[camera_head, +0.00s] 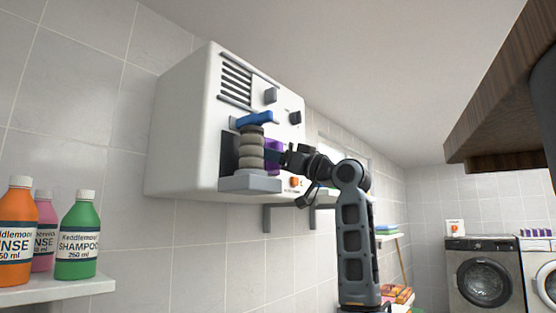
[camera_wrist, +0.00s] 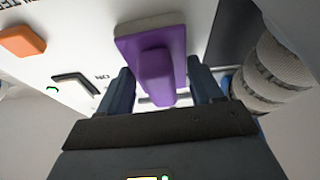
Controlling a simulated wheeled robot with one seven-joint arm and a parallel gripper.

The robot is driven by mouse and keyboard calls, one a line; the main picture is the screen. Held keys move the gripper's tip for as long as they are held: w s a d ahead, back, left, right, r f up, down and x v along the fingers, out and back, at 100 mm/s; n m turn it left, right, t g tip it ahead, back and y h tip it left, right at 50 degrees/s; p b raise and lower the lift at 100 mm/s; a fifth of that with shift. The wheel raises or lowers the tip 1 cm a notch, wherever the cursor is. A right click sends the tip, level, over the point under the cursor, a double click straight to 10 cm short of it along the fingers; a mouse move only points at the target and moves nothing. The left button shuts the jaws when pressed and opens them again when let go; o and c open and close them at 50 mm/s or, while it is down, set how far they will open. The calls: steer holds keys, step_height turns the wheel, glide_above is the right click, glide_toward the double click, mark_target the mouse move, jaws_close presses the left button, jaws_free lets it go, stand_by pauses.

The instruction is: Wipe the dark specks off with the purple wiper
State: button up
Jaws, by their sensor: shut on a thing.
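The purple wiper (camera_wrist: 134,48) has a flat purple plate with a pale pad and a block-shaped handle. My gripper (camera_wrist: 160,88) has its two dark fingers on either side of that handle and is shut on it. The wiper lies close against the white face of the wall-mounted machine (camera_head: 180,140); the wrist view does not show clearly whether the pad touches. In the head view the wiper (camera_head: 276,144) shows partly behind my gripper (camera_head: 277,155). I cannot make out any dark specks in either view.
A stack of grey rings (camera_head: 250,150) under a blue lever (camera_head: 256,118) stands just left of my gripper. Dark knobs (camera_head: 270,95) and an orange switch (camera_head: 295,182) stick out from the machine's face. Bottles (camera_head: 78,240) stand on a shelf at left; a wooden overhang (camera_head: 500,90) is at upper right.

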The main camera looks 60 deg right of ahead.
mark_target(269, 175)
step_height(269, 175, down, 6)
steer(key=b, duration=0.4)
stand_by(0.6)
steer(key=shift+s+a+b, duration=0.15)
steer(key=shift+s+a, duration=0.1)
steer(key=shift+s, duration=0.7)
steer(key=shift+s+a+b, duration=0.2)
steer(key=shift+s, duration=0.8)
steer(key=shift+s+a+b, duration=0.15)
steer(key=shift+s+a, duration=0.1)
steer(key=shift+s, duration=0.7)
steer(key=shift+s, duration=0.1)
steer(key=s, duration=0.2)
steer(key=shift+s+a, duration=0.35)
steer(key=shift+a, duration=0.05)
